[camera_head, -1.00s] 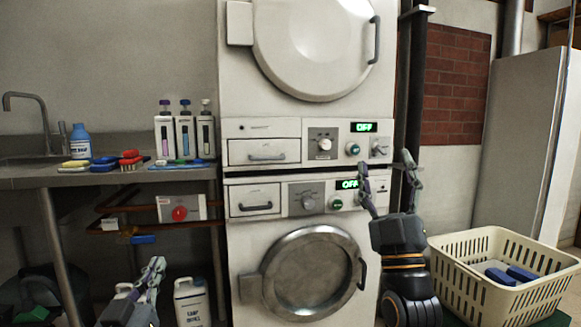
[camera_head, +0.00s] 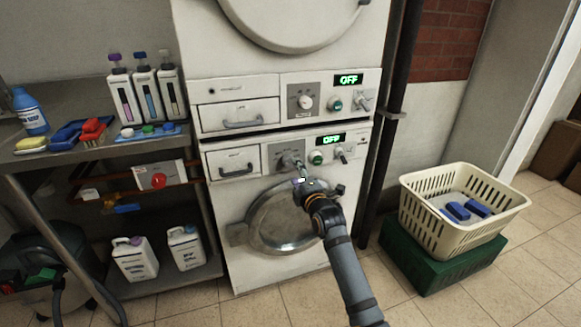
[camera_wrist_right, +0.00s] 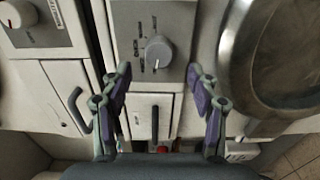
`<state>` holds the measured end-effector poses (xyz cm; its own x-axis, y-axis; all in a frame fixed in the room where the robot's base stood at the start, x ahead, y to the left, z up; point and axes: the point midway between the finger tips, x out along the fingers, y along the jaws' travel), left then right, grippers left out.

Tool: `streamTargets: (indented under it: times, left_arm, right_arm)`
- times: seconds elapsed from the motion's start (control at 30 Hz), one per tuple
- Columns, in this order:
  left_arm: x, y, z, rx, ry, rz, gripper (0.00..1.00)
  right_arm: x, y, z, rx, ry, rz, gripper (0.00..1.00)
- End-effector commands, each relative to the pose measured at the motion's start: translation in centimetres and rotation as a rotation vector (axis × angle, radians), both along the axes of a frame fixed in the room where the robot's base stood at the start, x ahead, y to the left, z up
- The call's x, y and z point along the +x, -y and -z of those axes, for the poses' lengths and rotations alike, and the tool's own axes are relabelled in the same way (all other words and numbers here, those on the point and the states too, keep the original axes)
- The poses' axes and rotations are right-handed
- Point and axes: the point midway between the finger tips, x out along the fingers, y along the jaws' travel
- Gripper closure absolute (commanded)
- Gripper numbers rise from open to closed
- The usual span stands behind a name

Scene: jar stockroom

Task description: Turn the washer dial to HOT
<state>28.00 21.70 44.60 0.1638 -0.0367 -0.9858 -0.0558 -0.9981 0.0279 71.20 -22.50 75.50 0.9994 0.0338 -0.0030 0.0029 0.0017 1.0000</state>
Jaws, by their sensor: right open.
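The lower machine of a white stack, with a round metal door, has a grey dial (camera_head: 288,160) on a darker panel. Its green display reads OFF. In the right wrist view the dial (camera_wrist_right: 158,54) shows face on with its pointer line, just beyond and between my right fingertips. My right gripper (camera_head: 300,172) is open and empty just in front of this dial. In the right wrist view its fingers (camera_wrist_right: 160,75) stand apart on either side, with no clear contact. The marks around the dial are too small to read. My left gripper is not in view.
The upper machine has a similar dial (camera_head: 305,102) and an OFF display. A green button (camera_head: 317,158) and a small lever knob (camera_head: 342,155) sit right of the lower dial. A cream basket (camera_head: 420,213) stands on a green crate at right. A shelf with bottles is at left.

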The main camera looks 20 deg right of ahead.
Motion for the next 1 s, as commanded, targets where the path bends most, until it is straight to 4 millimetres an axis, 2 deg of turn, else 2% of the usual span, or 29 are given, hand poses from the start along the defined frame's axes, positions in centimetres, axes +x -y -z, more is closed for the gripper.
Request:
streamTargets:
  times: [0.1, 0.3, 0.63, 1.0]
  left_arm:
    - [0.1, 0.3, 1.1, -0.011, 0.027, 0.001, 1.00]
    - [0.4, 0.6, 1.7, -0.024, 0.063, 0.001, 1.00]
    - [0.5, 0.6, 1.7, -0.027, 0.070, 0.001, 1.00]
    - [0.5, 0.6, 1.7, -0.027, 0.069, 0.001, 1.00]
  right_arm:
    - [2.5, -0.1, 0.1, 0.002, 0.003, 0.000, 0.39]
    - [4.9, -0.2, 0.0, 0.002, 0.003, 0.000, 0.39]
    - [5.3, -0.2, -0.1, 0.002, 0.002, 0.000, 0.41]
    - [5.3, -0.2, -0.1, 0.002, 0.002, 0.000, 0.91]
